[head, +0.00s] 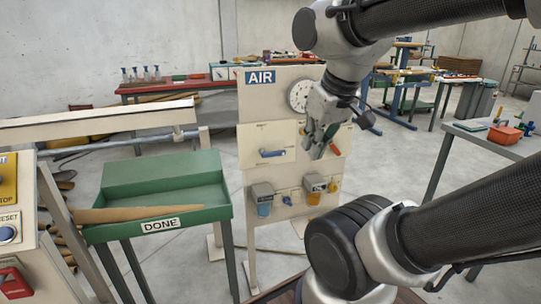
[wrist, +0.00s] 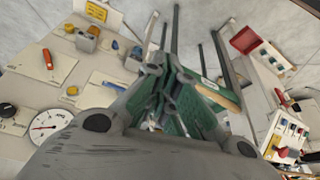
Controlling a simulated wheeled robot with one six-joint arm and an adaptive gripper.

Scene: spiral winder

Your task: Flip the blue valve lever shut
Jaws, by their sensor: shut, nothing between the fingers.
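The blue valve lever (head: 272,153) is on a pale plate on the left of the cream AIR board (head: 260,112). It lies close to horizontal, with its free end to the right. In the wrist view the blue lever (wrist: 112,86) shows beside my fingers, partly hidden by them. My gripper (head: 316,150) is shut and empty, pointing down in front of the board's right part, to the right of the blue lever and apart from it. The shut fingers (wrist: 162,72) fill the middle of the wrist view.
A red lever (head: 334,148) is close behind my gripper, partly hidden. A round gauge (head: 298,96) is above. Filter units with blue (head: 263,204) and orange (head: 314,193) bowls are below. A green DONE tray (head: 160,190) stands left of the board.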

